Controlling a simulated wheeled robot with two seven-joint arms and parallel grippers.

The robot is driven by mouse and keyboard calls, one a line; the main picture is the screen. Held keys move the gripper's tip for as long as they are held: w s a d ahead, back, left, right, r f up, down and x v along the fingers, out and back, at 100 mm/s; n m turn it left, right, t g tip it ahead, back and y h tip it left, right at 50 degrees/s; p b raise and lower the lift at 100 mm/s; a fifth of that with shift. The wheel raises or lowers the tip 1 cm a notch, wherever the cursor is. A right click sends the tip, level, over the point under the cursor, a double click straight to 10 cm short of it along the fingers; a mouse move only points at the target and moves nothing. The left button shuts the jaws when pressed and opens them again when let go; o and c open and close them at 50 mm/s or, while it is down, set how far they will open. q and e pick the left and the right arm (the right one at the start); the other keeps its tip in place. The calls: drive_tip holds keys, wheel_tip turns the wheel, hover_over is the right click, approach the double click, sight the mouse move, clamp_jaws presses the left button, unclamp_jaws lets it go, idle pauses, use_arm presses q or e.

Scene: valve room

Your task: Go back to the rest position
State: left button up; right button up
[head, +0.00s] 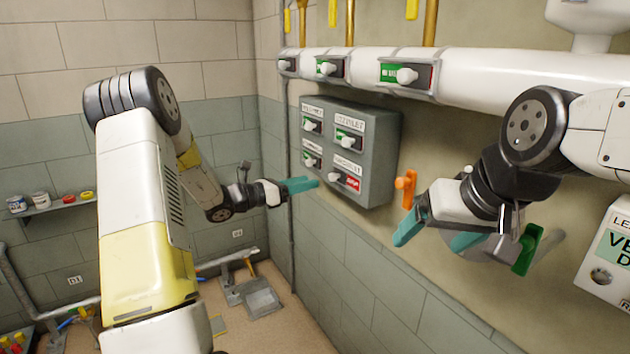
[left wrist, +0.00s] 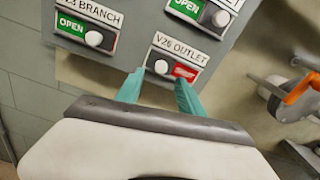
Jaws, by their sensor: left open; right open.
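The lower left switch (left wrist: 94,38), labelled BRANCH, shows green OPEN. My right gripper (head: 435,238) is open and empty, right of the box and in front of the wall.
An orange handle (head: 405,188) sticks out between the box and my right gripper. A green handle (head: 527,250) is right of that gripper. A white pipe (head: 490,75) with sliders runs above the box. A shelf with small cans (head: 40,200) is far left.

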use_arm(q)
drive_tip(key=s+d+r+m+g+y, duration=0.1)
drive_tip(key=s+d+r+m+g, duration=0.15)
drive_tip(key=s+m, duration=0.35)
drive_tip(key=s+d+r+m+g+y, duration=0.1)
drive_tip(key=s+d+r+m+g, duration=0.2)
drive_tip(key=s, duration=0.4)
drive_tip(key=s+d+r+m+g+y, duration=0.1)
drive_tip(key=s+d+m+g+y, duration=0.1)
drive_tip(key=s+m, duration=0.4)
drive_tip(key=s+a+r+m+t+y, duration=0.1)
drive_tip(key=s+a+m+y, duration=0.3)
drive_tip(key=s, duration=0.4)
drive_tip(key=s+a+m+t+y, duration=0.2)
drive_tip(key=s+a+m+y, duration=0.2)
drive_tip(key=s+a+m, duration=0.3)
drive_tip(key=shift+s+r+m, duration=0.4)
drive_tip(key=shift+s+m, duration=0.5)
drive_tip(key=shift+s, duration=0.05)
